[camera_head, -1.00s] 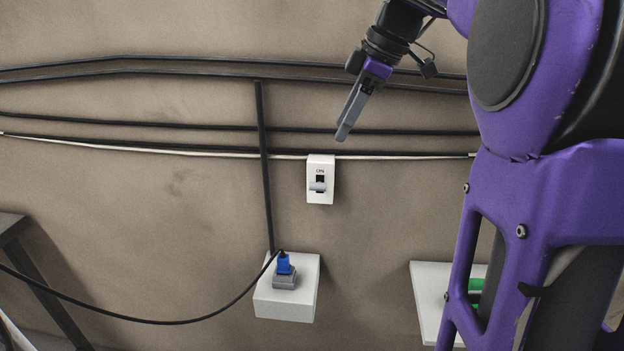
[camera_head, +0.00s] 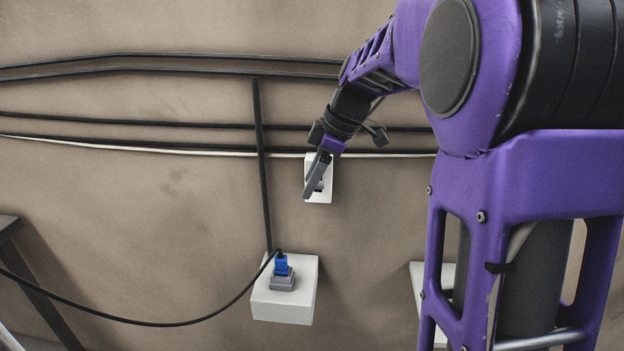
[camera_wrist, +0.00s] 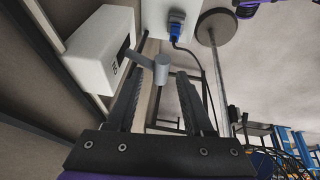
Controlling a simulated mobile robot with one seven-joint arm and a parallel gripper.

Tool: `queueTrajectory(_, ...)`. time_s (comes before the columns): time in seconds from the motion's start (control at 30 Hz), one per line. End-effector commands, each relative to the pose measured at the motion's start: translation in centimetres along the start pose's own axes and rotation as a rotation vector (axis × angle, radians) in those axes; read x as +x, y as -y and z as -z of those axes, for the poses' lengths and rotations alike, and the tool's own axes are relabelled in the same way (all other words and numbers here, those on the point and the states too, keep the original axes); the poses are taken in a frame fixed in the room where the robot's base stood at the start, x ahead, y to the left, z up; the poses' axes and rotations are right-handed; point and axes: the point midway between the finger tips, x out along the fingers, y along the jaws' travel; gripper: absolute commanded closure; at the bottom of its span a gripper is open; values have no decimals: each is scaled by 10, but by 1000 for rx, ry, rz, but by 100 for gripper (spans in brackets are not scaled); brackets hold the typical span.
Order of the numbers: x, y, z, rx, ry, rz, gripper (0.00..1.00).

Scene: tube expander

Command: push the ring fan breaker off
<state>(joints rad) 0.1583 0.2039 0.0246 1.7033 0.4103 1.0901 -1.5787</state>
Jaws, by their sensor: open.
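The ring fan breaker is a small white box (camera_head: 325,195) on the wall, partly hidden behind my gripper in the head view. The box (camera_wrist: 100,52) also shows at upper left in the wrist view, with a dark slot and a grey lever (camera_wrist: 161,70) sticking out. My gripper (camera_head: 308,190) is in front of the breaker, its fingers slanting down and left across the face. In the wrist view my gripper (camera_wrist: 160,88) is open, and the lever's rounded end appears between the fingertips. I cannot tell whether a finger touches it.
A white socket box (camera_head: 285,305) with a blue plug (camera_head: 282,265) and black cable is below the breaker. Black cables (camera_head: 150,122) run along the wall above and to the left. A white box edge (camera_head: 420,285) shows at lower right, mostly hidden by my arm.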

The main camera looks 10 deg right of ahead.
Motion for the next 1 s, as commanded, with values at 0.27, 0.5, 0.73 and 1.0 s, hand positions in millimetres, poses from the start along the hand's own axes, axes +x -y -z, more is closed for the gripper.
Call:
queueTrajectory(0.27,0,0,0,0,0,1,70)
queueTrajectory(0.5,0,0,0,0,0,0,100)
queueTrajectory(0.73,0,0,0,0,0,1,100)
queueTrajectory(1.0,0,0,0,0,0,0,100)
